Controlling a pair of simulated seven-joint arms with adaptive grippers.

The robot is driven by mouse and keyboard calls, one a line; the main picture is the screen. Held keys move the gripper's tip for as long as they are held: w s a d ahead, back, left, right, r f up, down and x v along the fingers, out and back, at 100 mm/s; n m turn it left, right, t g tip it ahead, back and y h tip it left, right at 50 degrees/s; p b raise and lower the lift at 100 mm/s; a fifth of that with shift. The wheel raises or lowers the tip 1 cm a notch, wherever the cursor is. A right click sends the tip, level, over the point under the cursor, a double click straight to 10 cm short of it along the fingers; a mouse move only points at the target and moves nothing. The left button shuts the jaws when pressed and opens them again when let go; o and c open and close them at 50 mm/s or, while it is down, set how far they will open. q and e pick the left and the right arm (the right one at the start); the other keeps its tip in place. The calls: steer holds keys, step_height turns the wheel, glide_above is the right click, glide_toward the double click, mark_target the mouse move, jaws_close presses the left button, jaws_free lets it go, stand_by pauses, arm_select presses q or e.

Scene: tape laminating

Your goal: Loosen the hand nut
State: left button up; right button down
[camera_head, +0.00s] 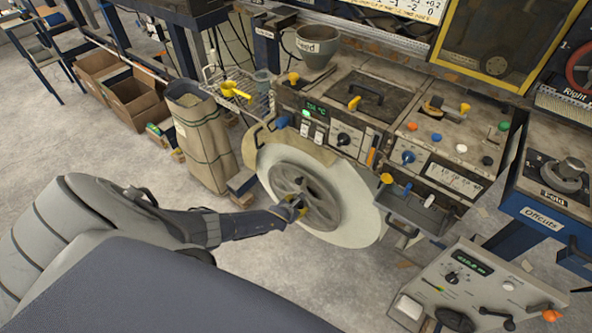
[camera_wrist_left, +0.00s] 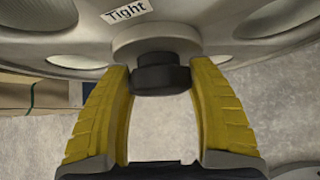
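The hand nut is a small black knob (camera_wrist_left: 161,80) on a round grey boss at the hub of the wheel (camera_wrist_left: 245,45). In the head view the wheel (camera_head: 318,188) sits in front of a large pale disc; the nut there is hidden by my gripper. My left gripper (camera_head: 296,206) is at the hub. In the left wrist view its yellow fingers (camera_wrist_left: 158,70) stand apart on either side of the nut, tips close to its sides. A narrow gap shows on the left; firm contact is not visible. My right gripper is not in view.
A "Tight" label (camera_wrist_left: 127,10) is on the wheel beside the boss. The machine's control panel (camera_head: 440,135) is above right, and a grey control box (camera_head: 470,285) is below right. A sack (camera_head: 201,140) stands left of the disc. Floor is clear below the disc.

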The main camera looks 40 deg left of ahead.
arm_select(q)
steer(key=c, duration=0.6)
steer(key=shift+a+n+h, duration=0.15)
steer(key=shift+n+h, duration=0.35)
steer(key=shift+h, duration=0.4)
steer(key=shift+n+h, duration=0.9)
steer(key=shift+h, duration=1)
steer(key=o, duration=1.2)
steer(key=shift+s, duration=0.1)
